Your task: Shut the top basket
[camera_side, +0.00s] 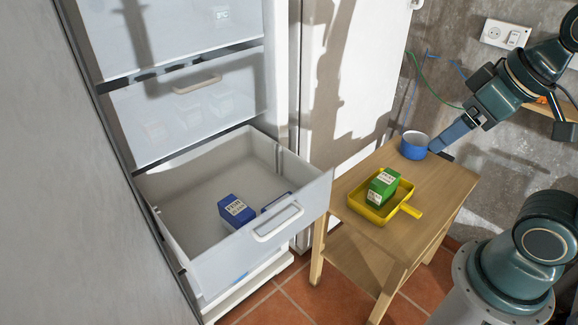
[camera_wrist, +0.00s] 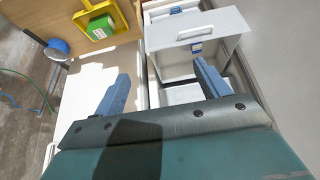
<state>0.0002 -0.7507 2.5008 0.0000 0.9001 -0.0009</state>
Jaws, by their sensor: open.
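In the side view, a pale translucent basket (camera_side: 185,185) is pulled far out of a white freezer, with a white handle (camera_side: 278,222) on its front. A blue carton (camera_side: 236,211) stands inside it, and another blue item is partly hidden behind the front wall. Two fronts above are shut: the uppermost in view (camera_side: 180,35) and one with a beige handle (camera_side: 198,84). My gripper (camera_side: 437,146) is over the far end of the wooden table, right of the basket and apart from it. The wrist view shows its blue fingers (camera_wrist: 160,71) apart with nothing between them.
The wooden table (camera_side: 445,190) stands close right of the pulled-out basket. It carries a yellow tray (camera_side: 371,212) with a green carton (camera_side: 382,186) and a blue pan (camera_side: 413,146) beside my fingertips. The white freezer door (camera_side: 350,90) stands open behind.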

